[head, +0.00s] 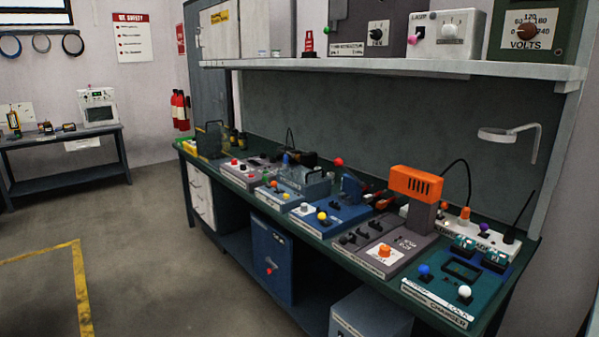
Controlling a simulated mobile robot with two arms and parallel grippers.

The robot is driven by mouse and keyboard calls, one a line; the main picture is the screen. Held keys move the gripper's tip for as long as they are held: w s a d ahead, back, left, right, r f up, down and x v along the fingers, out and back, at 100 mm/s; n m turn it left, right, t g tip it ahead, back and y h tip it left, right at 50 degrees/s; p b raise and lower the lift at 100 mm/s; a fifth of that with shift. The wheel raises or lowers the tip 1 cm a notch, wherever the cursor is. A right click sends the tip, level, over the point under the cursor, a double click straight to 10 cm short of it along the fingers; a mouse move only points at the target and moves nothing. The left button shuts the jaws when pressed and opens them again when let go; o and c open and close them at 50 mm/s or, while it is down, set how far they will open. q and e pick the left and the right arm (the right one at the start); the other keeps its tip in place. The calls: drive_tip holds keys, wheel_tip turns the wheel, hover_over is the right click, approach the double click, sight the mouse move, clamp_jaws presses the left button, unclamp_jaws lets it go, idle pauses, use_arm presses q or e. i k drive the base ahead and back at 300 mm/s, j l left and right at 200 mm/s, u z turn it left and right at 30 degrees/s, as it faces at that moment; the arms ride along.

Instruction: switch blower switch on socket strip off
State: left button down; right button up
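A white strip (493,242) at the back right of the bench looks like the socket strip. An orange plug (464,214) with a black cable stands in it. A purple knob (484,228) and a dark plug with a cable (509,236) are further right on it. A small orange knob (444,206) shows at its left end. I cannot read any label marking the blower switch, nor tell any switch's position. Part of the strip is hidden behind the grey unit with an orange top (416,182). Neither of my grippers is in view.
A teal panel with blue and white knobs (443,291) lies in front of the strip. Several other control boxes line the green bench, including a blue one (335,218). Floor at left is open.

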sight(444, 205)
drive_tip(key=z, duration=0.85)
drive_tip(key=i+j+z, duration=0.1)
drive_tip(key=j+z, duration=0.2)
drive_tip(key=z, duration=0.2)
drive_tip(key=j+z, duration=0.3)
drive_tip(key=z, duration=0.15)
drive_tip(key=j+z, duration=0.3)
drive_tip(key=z, duration=0.2)
drive_tip(key=j+z, duration=0.45)
drive_tip(key=k+j+z, duration=0.15)
drive_tip(key=z, duration=0.35)
